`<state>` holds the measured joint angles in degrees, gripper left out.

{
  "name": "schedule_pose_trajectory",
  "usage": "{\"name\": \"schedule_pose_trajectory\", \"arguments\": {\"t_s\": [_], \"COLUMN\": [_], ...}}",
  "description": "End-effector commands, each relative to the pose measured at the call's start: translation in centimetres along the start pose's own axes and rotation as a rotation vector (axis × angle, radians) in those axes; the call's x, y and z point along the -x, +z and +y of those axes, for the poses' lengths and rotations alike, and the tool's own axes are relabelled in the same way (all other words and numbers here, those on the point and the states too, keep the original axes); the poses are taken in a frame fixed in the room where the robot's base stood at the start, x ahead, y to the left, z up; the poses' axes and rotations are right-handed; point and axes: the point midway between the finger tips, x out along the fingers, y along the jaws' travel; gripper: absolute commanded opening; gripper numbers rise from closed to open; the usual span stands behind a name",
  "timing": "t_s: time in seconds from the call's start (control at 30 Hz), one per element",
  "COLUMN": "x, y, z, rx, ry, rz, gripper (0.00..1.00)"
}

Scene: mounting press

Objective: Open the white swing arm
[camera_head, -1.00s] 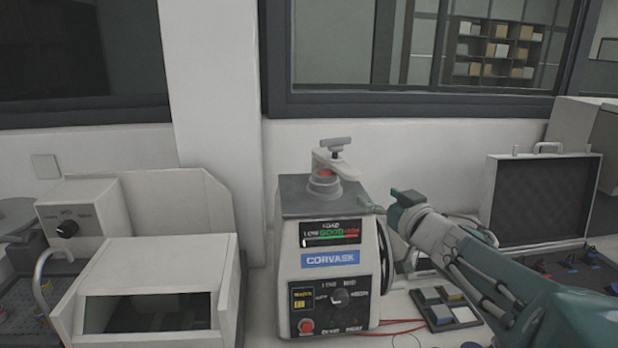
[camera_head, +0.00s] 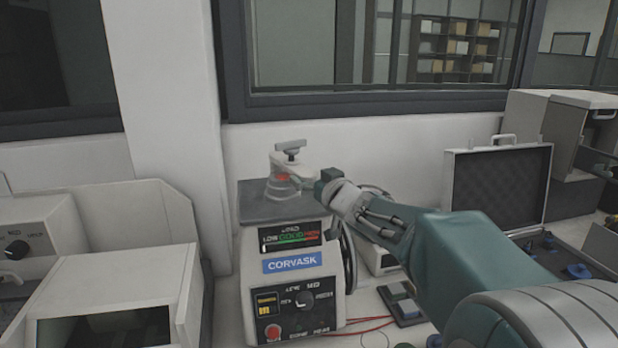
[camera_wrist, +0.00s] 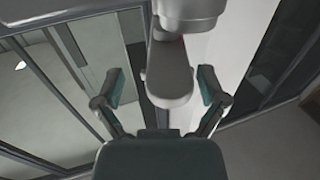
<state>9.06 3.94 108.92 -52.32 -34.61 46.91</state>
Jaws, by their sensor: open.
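A red part shows beneath the arm. My gripper (camera_head: 318,184) is at the right of the swing arm, close to its end. In the wrist view, my gripper (camera_wrist: 159,88) is open, with one teal finger on each side of the swing arm's rounded end (camera_wrist: 169,82). Gaps show between the arm and both fingers. In the head view my fingers are small and partly hidden.
A white hooded machine (camera_head: 120,290) stands to the left of the press. An open case (camera_head: 500,185) is at the right, with a dark tray (camera_head: 400,303) in front. Red cables lie beside the press. A wall and window are behind.

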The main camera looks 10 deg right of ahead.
Motion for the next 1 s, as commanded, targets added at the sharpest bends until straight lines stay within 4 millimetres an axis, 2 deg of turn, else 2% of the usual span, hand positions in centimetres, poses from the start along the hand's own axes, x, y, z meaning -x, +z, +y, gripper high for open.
{"name": "schedule_pose_trajectory", "arguments": {"t_s": [0.1,0.17,0.2,0.27,0.3,0.33,1.0], "x": [-0.08,-0.08,-0.10,-0.10,-0.09,-0.08,-0.11], "y": [0.00,-0.01,-0.02,-0.02,-0.02,-0.01,-0.04], "z": [-0.32,-0.36,-0.41,-0.42,-0.39,-0.35,-0.15], "rx": [0.002,0.002,0.003,0.003,0.002,0.002,0.001], "ry": [-0.002,-0.002,-0.002,-0.002,-0.002,-0.002,-0.010], "rz": [-0.001,-0.001,-0.001,-0.001,-0.001,-0.001,0.000], "gripper": [0.91,0.65,0.47,0.20,0.02,0.00,0.00]}}
